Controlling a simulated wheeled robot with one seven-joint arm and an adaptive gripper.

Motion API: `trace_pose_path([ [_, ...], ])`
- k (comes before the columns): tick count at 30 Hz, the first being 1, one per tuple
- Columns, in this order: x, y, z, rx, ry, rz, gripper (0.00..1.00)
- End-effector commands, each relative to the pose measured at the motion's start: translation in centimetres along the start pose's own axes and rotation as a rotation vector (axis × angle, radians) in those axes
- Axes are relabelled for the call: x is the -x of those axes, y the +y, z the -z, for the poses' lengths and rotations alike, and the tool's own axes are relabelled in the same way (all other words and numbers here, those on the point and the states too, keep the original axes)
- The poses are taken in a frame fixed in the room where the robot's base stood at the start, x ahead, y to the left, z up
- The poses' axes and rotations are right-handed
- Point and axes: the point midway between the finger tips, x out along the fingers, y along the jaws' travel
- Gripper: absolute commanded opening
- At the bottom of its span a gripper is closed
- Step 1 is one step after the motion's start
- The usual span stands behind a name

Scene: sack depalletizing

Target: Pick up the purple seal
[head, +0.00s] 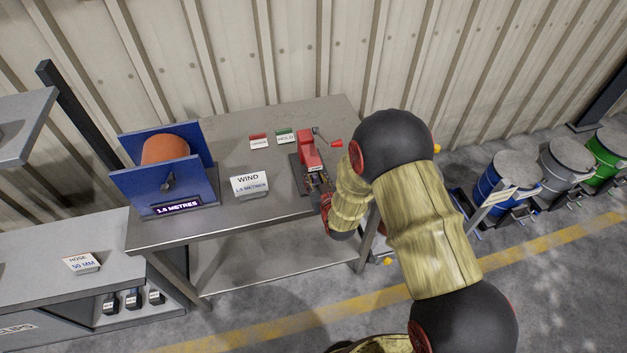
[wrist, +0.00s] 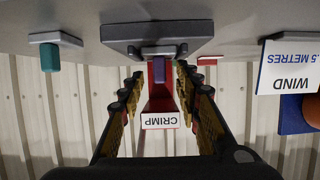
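A small purple block, which looks like the purple seal (wrist: 158,70), shows in the wrist view in front of the red crimp device (wrist: 160,100). My gripper (wrist: 160,75) is open, with one finger on each side of the purple block in the picture. I cannot tell whether the fingers touch it or how deep they reach. In the head view my gripper (head: 319,184) is at the front of the red crimp device (head: 309,152) on the bench. The purple block cannot be made out there.
The steel bench (head: 225,224) also bears a WIND card (head: 249,184), a blue reel stand (head: 140,190) and red and green cards behind. A teal piece (wrist: 51,57) shows in the wrist view. Drums (head: 497,178) stand at the right.

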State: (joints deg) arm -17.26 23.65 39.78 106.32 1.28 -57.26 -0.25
Motion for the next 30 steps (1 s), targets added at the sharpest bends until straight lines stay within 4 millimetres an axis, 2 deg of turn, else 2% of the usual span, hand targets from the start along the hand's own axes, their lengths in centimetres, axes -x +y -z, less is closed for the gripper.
trace_pose_path([
  [8,-0.24,0.01,0.01,0.000,0.000,0.000,0.33],
  [25,-0.22,0.00,0.01,0.000,0.000,0.000,0.00],
  [30,-0.22,0.00,0.01,0.000,0.000,0.000,0.00],
])
